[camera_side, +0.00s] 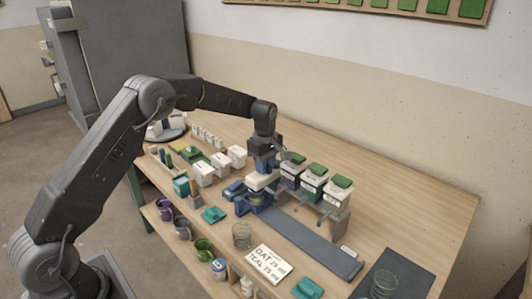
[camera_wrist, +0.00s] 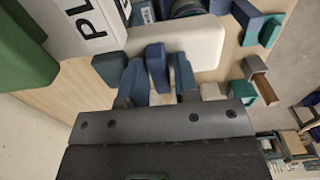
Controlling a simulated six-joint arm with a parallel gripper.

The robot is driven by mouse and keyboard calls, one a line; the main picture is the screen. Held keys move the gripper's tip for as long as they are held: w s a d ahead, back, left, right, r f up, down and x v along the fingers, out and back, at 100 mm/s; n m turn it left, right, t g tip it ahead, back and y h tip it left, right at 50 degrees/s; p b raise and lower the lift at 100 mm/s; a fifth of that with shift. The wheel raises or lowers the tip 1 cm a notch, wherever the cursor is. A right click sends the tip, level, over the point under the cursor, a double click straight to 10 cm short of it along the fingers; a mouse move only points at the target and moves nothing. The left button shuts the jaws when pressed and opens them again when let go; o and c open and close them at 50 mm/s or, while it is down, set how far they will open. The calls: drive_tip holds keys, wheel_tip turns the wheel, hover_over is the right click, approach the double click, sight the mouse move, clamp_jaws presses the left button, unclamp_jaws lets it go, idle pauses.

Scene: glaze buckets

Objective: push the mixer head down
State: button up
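The mixer has a cream head (camera_side: 262,182) over a blue base (camera_side: 254,203) near the middle of the table. In the wrist view the cream head (camera_wrist: 203,40) lies across the picture, just beyond my fingers. My gripper (camera_side: 264,164) points down directly above the head, very close to it; I cannot tell if it touches. In the wrist view my gripper (camera_wrist: 159,72) has its two blue fingers apart, with a small blue block (camera_wrist: 157,66) showing between them. Whether the fingers press on that block is not clear. The mixer's underside is mostly hidden.
White tubs with green lids (camera_side: 314,182) stand close on the right, on a rack. White boxes (camera_side: 203,173) stand to the left. A grey-blue strip (camera_side: 310,243) runs toward the front right. A wire beaker (camera_side: 241,236) and lettered card (camera_side: 267,264) lie in front.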

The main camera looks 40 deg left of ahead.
drive_tip(key=shift+o, duration=0.8)
drive_tip(key=shift+r, duration=0.1)
drive_tip(key=shift+r, duration=3.4)
